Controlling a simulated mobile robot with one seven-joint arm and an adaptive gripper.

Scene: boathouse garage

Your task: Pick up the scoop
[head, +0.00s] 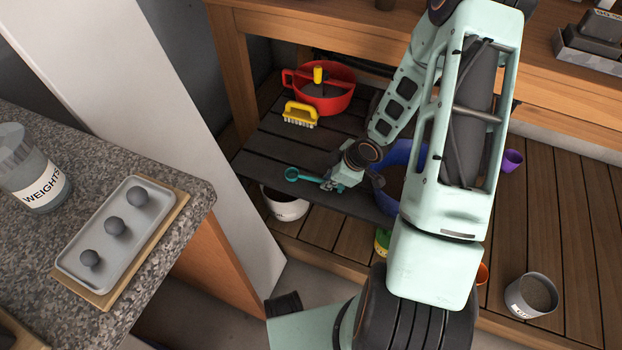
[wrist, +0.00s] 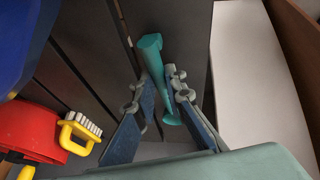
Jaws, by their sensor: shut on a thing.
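The scoop (head: 292,174) is teal, with a round end pointing left and a thin handle. In the head view it shows at the front left edge of the dark slatted shelf (head: 270,150). My gripper (head: 333,184) is shut on its handle, at the right end of it. In the wrist view the scoop (wrist: 153,60) runs between my gripper's fingers (wrist: 158,92), with its ends sticking out on both sides. I cannot tell whether the scoop touches the shelf or is just above it.
A yellow brush (head: 300,114) and a red pot (head: 325,92) stand behind on the shelf. A blue bucket (head: 398,165) is close to the right of my gripper. A white bowl (head: 285,207) sits below the shelf edge. A white post (head: 190,120) rises at left.

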